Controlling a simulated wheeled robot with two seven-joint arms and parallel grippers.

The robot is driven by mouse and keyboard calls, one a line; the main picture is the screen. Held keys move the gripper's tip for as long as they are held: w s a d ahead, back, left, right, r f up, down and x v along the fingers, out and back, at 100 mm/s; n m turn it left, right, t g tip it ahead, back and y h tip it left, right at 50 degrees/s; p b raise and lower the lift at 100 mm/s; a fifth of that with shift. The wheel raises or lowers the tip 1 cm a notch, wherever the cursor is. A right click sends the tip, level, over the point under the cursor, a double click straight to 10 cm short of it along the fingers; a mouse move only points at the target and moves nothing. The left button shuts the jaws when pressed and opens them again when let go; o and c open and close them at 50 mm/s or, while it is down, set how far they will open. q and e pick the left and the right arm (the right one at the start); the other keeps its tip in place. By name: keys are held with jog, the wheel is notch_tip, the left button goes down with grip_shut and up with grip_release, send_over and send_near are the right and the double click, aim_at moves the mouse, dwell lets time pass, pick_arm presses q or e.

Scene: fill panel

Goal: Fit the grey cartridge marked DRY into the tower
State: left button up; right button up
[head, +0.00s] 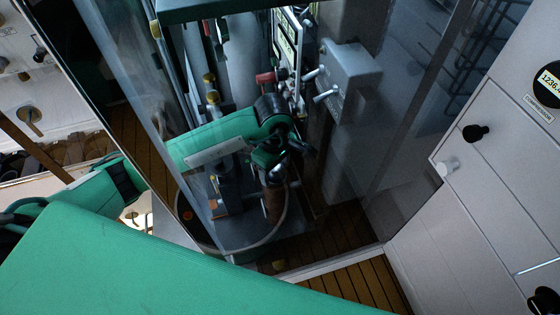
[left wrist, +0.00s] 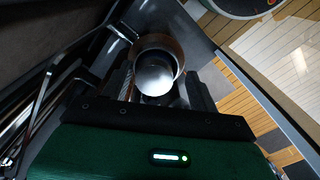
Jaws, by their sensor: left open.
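My left gripper (head: 274,165) is inside the glass-walled cabinet, pointing down. In the left wrist view the gripper (left wrist: 162,84) is open, with a round silver-topped piece (left wrist: 154,75) in a brown ring (left wrist: 165,42) showing between its dark fingers. I cannot tell whether the fingers touch it. In the head view a dark brown upright cylinder (head: 275,203) stands just below the gripper. No DRY marking is readable, so I cannot tell whether this piece is the grey cartridge or part of the tower. My right gripper is not in view.
The clear cabinet panel (head: 145,110) stands close to my left arm. A grey box with levers (head: 350,72), pipes (head: 240,55) and a red-handled valve (head: 265,78) crowd the cabinet's back. White cupboards (head: 490,170) stand at right. Planked floor (head: 350,287) is clear in front.

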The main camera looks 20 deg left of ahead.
pick_arm(q)
notch_tip(320, 180, up, 12)
jog(key=b, duration=0.2)
jog(key=shift+w+r, duration=0.2)
jog(key=shift+w, duration=0.1)
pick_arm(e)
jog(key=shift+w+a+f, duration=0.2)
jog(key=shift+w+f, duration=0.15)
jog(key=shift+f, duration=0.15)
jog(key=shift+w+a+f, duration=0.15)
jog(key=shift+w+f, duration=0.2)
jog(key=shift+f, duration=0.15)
pick_arm(q)
jog(key=shift+s, duration=0.1)
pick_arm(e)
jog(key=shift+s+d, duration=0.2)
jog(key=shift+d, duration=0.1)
pick_arm(q)
jog(key=shift+d+f, duration=0.1)
